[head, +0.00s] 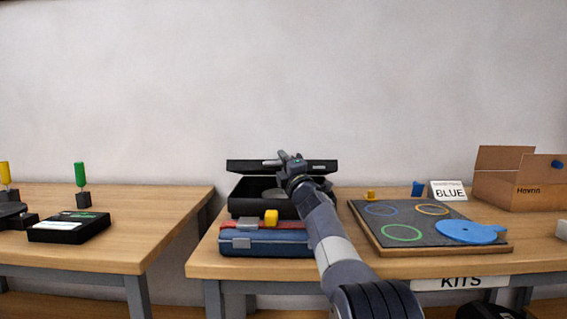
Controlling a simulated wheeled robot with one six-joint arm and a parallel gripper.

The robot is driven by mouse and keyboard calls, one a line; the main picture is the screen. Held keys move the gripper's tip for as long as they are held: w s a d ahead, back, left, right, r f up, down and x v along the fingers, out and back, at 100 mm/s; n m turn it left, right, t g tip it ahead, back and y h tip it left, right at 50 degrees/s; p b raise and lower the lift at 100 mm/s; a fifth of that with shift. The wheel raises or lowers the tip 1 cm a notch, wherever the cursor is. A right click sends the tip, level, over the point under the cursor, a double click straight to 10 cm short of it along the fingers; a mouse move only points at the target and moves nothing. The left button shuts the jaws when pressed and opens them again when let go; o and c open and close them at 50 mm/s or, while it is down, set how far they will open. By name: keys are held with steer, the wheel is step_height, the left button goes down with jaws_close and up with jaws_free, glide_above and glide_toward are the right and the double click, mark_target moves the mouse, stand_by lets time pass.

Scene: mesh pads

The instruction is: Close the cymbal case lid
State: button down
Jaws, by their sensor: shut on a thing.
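The black cymbal case (240,208) stands at the left back of the right-hand table. Its lid (245,167) is raised above the base, its dark front edge facing me, with an open gap below. A grey thing shows dimly inside the case through the gap. My gripper (288,159) is at the middle of the lid's edge, shut on the lid. The arm and gripper hide the exact contact and the right part of the case.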

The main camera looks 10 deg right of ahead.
steer(key=shift+a+f, duration=0.1)
steer(key=c, duration=1.7)
jaws_free()
steer(key=shift+s, duration=0.2)
